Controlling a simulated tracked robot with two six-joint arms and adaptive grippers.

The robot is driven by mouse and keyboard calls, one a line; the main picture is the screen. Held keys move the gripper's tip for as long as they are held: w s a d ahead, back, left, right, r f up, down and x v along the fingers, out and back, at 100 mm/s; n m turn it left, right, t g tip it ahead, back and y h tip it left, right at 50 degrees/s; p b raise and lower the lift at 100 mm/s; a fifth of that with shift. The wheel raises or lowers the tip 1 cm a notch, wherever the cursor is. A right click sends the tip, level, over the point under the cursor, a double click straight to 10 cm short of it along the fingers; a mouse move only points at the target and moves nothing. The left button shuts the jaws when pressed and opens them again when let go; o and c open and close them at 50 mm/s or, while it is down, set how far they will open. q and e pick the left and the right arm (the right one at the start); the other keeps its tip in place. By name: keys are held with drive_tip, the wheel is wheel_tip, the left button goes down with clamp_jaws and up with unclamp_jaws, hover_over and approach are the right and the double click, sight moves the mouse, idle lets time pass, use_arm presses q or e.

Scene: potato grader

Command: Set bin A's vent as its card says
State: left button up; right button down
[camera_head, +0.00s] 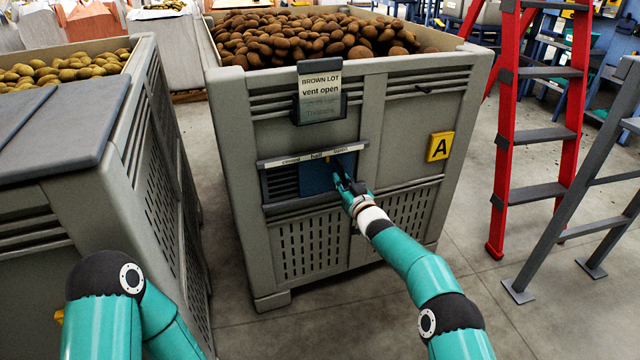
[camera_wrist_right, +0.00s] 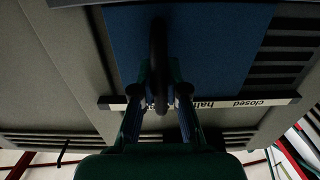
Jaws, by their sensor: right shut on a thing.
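Bin A (camera_head: 385,120) is a grey bin with a yellow A plate (camera_head: 440,146). Its card (camera_head: 320,88) reads "BROWN LOT vent open". Below it, a white strip (camera_head: 306,158) reads closed, half, open. The blue vent slide (camera_head: 315,180) sits toward the right, its small yellow mark between half and open. Dark slots (camera_head: 282,183) show uncovered on the left. My right gripper (camera_head: 343,183) is at the slide; in the right wrist view it (camera_wrist_right: 160,95) is shut on the slide's dark upright handle (camera_wrist_right: 158,50). My left gripper is out of view; only its arm shows.
Brown potatoes (camera_head: 310,38) fill bin A. Another grey bin (camera_head: 60,215) with pale potatoes stands close on the left. A red ladder (camera_head: 507,130) and grey metal frame (camera_head: 590,140) stand to the right. Bare floor lies between bin A and the ladder.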

sight(349, 170)
drive_tip(key=shift+w+d, duration=0.3)
drive_tip(key=shift+d, duration=0.3)
drive_tip(key=shift+w+d, duration=0.3)
drive_tip(key=shift+d, duration=0.35)
drive_tip(key=shift+w+d, duration=0.3)
drive_tip(key=shift+d, duration=0.3)
drive_tip(key=c, duration=0.5)
unclamp_jaws()
drive_tip(key=shift+s, duration=0.1)
drive_tip(key=b+v, duration=0.6)
drive_tip(key=v, duration=1.7)
